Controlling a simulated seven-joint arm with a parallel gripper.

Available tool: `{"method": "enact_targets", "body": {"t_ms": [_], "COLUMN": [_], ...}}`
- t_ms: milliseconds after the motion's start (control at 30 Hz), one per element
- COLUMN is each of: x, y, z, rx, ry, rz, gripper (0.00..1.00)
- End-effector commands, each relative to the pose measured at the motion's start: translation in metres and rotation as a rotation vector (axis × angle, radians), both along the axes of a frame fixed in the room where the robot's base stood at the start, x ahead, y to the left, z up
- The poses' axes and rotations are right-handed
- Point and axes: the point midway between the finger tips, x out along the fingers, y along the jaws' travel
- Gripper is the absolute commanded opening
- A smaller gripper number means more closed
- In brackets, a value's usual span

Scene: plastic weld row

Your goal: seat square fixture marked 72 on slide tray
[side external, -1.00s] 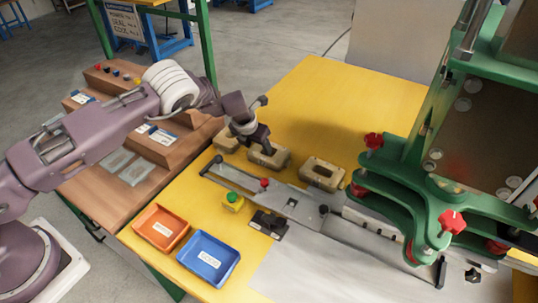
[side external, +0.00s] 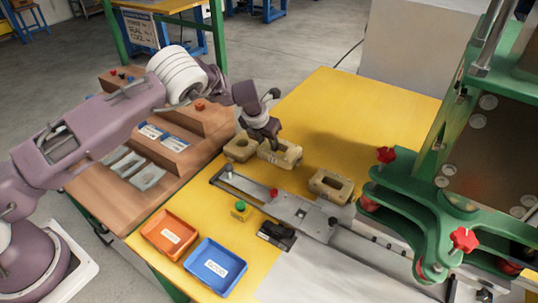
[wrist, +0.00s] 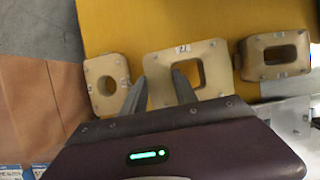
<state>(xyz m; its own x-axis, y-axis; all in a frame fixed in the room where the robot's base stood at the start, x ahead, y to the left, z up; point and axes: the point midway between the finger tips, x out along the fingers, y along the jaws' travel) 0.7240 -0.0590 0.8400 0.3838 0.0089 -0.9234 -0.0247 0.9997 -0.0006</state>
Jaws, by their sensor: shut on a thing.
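Three tan block fixtures stand in a row. The middle one, a square fixture (side external: 284,155) with a squarish opening, has a small white label whose number is hard to read; it also shows in the wrist view (wrist: 213,68). My gripper (side external: 271,141) is shut on its left wall, with one finger inside the opening and one outside, as the wrist view (wrist: 159,78) shows. The fixture seems slightly raised off the yellow table. The grey metal slide tray (side external: 292,207) lies in front of the row, with a red knob on it; its seating area is empty.
The left fixture (side external: 240,147) has a round hole and the right fixture (side external: 330,186) an oblong one; both are close by. A green press frame (side external: 410,205) stands right. Orange (side external: 170,234) and blue (side external: 215,267) bins sit at front left. The back of the yellow table is clear.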

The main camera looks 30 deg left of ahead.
Motion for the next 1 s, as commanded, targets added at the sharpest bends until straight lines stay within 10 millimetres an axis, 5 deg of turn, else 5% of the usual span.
{"method": "enact_targets", "body": {"t_ms": [100, 267, 433, 633, 767, 1000], "x": [0.001, -0.004, -0.033, -0.093, -0.122, -0.131], "y": [0.0, -0.016, -0.075, -0.132, -0.147, -0.149], "z": [0.027, 0.043, 0.04, 0.032, 0.029, 0.023], "rx": [0.0, 0.0, 0.0, -0.002, -0.002, 0.002], "ry": [-0.003, 0.0, 0.003, 0.003, 0.002, 0.003], "rz": [-0.001, -0.005, -0.012, -0.015, -0.018, -0.022], "gripper": [0.0, 0.0, 0.0, 0.0, 0.0, 0.0]}}
